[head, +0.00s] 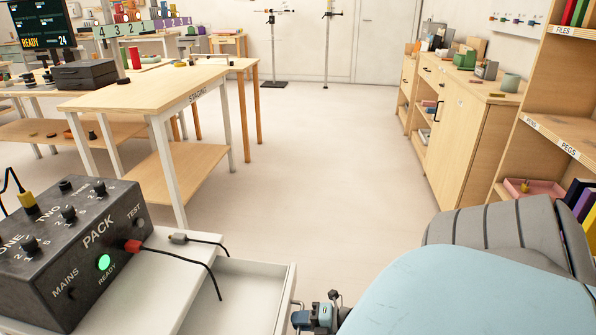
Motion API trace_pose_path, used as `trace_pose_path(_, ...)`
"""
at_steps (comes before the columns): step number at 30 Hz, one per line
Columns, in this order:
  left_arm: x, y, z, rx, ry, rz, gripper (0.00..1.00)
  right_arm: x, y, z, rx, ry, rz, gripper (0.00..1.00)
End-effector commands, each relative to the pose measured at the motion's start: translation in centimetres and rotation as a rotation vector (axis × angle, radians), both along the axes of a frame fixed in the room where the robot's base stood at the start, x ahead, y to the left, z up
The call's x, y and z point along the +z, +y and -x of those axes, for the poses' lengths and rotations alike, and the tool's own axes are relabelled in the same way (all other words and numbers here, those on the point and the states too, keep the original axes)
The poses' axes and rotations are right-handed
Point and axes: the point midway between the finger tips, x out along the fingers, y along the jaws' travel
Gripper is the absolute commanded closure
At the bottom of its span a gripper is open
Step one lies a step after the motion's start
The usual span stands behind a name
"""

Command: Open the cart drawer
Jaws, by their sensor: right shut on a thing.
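The white cart (165,275) stands at the lower left, cut off by the bottom edge. Its drawer (251,268) is pulled out to the right of the cart top, and part of its inside shows. The drawer's handle (298,304) is on its right-hand front face. My right gripper (303,317) is at this handle, shut on it, and partly cut off by the frame's bottom edge. My right arm fills the lower right. My left gripper is not in view.
A dark PACK box (75,255) with knobs and a green light sits on the cart top. A black cable (195,260) runs from its red plug and hangs over the drawer. A wooden staging table (155,88) and wooden cabinets (450,125) flank clear floor.

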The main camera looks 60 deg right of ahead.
Motion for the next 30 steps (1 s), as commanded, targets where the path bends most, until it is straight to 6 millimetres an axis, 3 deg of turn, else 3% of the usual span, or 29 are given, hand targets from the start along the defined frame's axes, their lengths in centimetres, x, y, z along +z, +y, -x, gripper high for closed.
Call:
trace_pose_path(1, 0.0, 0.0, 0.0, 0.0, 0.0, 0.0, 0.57, 0.0, 0.0, 0.0, 0.0, 0.0, 0.0, 1.0)
trace_pose_path(2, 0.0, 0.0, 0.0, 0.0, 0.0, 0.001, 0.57, 0.0, 0.0, 0.0, 0.0, 0.0, 0.0, 0.81)
trace_pose_path(3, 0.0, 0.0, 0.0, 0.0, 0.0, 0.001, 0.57, 0.0, 0.0, 0.0, 0.0, 0.0, 0.0, 0.72)
trace_pose_path(5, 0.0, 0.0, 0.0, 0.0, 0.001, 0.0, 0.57, 0.0, 0.0, 0.0, 0.0, 0.0, 0.0, 0.63)
trace_pose_path(13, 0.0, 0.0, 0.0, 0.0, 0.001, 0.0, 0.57, 0.0, 0.0, 0.1, 0.0, 0.0, 0.0, 0.63)
trace_pose_path(17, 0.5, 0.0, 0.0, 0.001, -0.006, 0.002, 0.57, 0.3, -0.4, 1.1, 0.0, 0.003, -0.001, 0.63)
trace_pose_path(27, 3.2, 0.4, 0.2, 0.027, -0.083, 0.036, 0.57, 2.0, -3.1, 7.7, -0.002, 0.004, 0.0, 0.63)
trace_pose_path(30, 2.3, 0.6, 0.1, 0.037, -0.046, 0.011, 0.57, 2.3, -3.9, 9.5, -0.001, 0.003, 0.0, 0.63)
